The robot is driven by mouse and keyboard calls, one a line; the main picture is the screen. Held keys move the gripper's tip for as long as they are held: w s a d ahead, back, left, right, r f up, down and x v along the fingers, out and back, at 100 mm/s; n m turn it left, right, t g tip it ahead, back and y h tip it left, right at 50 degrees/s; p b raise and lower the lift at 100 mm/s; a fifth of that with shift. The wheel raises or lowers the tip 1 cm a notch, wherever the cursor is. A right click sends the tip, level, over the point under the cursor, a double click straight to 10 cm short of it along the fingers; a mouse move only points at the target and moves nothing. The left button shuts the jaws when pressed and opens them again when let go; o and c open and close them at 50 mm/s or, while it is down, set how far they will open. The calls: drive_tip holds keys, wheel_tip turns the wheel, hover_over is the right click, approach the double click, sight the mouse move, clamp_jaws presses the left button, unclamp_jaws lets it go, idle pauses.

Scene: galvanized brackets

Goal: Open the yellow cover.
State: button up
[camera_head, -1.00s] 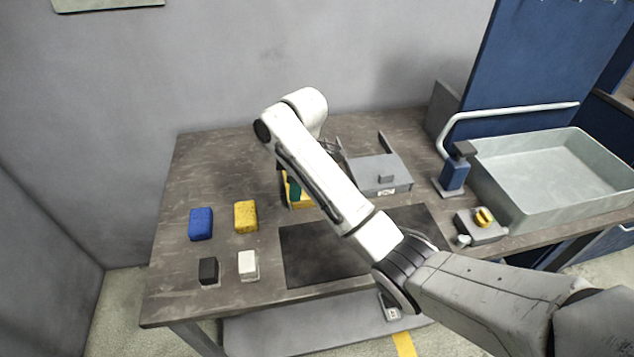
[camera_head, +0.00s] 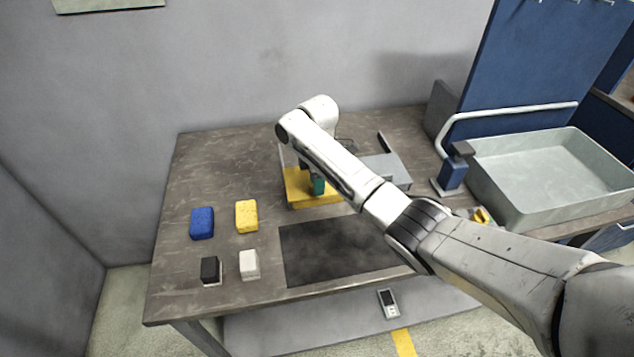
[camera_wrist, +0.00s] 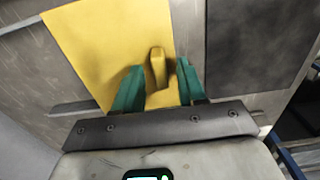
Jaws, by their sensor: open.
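The yellow cover (camera_head: 298,192) lies flat and closed-looking on the table, partly hidden by my arm. In the wrist view the yellow cover (camera_wrist: 95,45) fills the upper left and middle. Its raised yellow handle (camera_wrist: 156,65) stands between the green fingers of my gripper (camera_wrist: 160,72). The fingers are apart, one on each side of the handle, with gaps visible. In the head view my gripper (camera_head: 318,186) points down over the cover's right part.
A grey box (camera_head: 392,169) is right of the cover, partly behind my arm. A dark mat (camera_head: 320,255) lies in front. Blue (camera_head: 202,223) and yellow (camera_head: 246,216) sponges and black (camera_head: 210,269) and white (camera_head: 249,264) blocks stand left. A sink basin (camera_head: 550,205) is right.

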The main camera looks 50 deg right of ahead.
drive_tip(key=shift+f, duration=0.65)
drive_tip(key=shift+c, duration=0.4)
clamp_jaws()
